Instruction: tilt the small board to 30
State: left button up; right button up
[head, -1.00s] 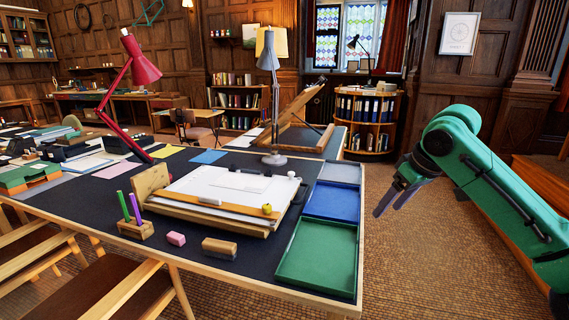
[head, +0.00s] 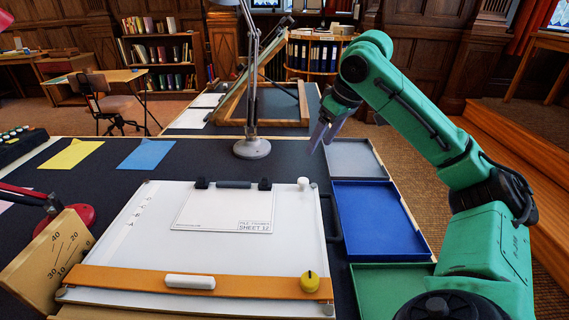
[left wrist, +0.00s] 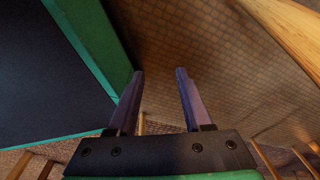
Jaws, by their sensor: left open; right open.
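The small drafting board (head: 146,245) lies in front of me on the dark table, its white face close to flat. A sheet (head: 225,210) is clipped near its top. An orange straightedge (head: 242,287) with a white grip (head: 190,282) and a yellow knob (head: 309,281) crosses its lower part. A wooden angle plate (head: 48,262) marked 20, 30, 40 stands at its left. My right gripper (head: 319,138) is open and empty, above the table beyond the board's top right corner. My left gripper (left wrist: 160,84) shows only in the left wrist view, open and empty over the floor.
Grey (head: 354,158), blue (head: 378,222) and green (head: 379,284) trays line the table's right side. A grey lamp (head: 252,147) stands behind the board. A larger tilted board (head: 262,70) is farther back. Yellow (head: 72,154) and blue (head: 147,154) papers lie at left.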

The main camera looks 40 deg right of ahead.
aim_at(304, 180)
pick_arm(q)
jog(key=w+f+b, duration=0.1)
jog(key=b, duration=0.1)
jog(key=shift+w+d+f+b, duration=0.15)
jog(key=shift+w+d+b, duration=0.05)
jog(key=shift+d+b, duration=0.2)
pick_arm(e)
jog(key=x, duration=0.9)
jog(key=s+x, duration=0.1)
jog(key=x, duration=0.3)
jog(key=shift+f, duration=0.35)
grip_shut()
